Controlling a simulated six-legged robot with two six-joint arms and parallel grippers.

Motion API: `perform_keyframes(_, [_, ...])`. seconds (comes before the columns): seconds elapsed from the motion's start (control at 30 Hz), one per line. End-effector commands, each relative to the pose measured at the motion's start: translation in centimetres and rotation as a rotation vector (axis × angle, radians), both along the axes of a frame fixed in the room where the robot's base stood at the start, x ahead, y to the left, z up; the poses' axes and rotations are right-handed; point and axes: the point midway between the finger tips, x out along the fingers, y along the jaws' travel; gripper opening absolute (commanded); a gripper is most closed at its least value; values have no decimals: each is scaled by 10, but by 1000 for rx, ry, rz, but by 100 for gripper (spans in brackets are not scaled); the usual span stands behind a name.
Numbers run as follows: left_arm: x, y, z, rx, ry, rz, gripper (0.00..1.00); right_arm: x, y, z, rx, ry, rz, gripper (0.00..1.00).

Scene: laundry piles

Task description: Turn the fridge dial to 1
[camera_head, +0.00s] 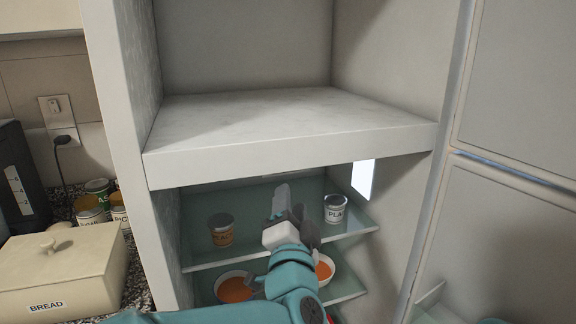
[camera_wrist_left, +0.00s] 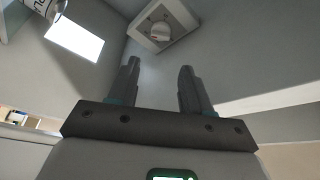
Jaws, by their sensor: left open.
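The fridge dial (camera_wrist_left: 160,31) is a pale round knob on a square plate (camera_wrist_left: 163,22) inside the fridge, at the top middle of the left wrist view. Its markings are too small to read. My left gripper (camera_wrist_left: 159,67) is open and empty, with the dial beyond its fingertips and apart from them. In the head view my left gripper (camera_head: 283,205) reaches into the fridge, above the upper glass shelf. I cannot make out the dial in the head view. My right gripper is not in view.
Two labelled cans (camera_head: 221,230) (camera_head: 335,209) stand on the glass shelf (camera_head: 265,196), either side of my gripper. Bowls of orange food (camera_head: 235,287) (camera_head: 323,269) sit below. A thick white slab (camera_head: 290,148) overhangs the opening. A bread box (camera_head: 66,277) stands at left.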

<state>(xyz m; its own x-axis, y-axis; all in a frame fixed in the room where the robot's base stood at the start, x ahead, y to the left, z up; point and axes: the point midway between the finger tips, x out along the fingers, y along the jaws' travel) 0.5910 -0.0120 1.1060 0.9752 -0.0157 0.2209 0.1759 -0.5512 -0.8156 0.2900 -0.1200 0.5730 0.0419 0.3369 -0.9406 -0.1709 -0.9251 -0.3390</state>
Motion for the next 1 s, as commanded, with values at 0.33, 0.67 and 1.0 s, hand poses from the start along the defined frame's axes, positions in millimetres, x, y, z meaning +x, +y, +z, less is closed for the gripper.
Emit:
perform_keyframes(0.33, [83,2,19,1,1,5,49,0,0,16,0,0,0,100])
perform_keyframes(0.67, [119,2,26,1,1,5,49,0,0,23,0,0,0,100])
perform_keyframes(1.0, [121,3,26,1,0,4,39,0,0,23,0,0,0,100])
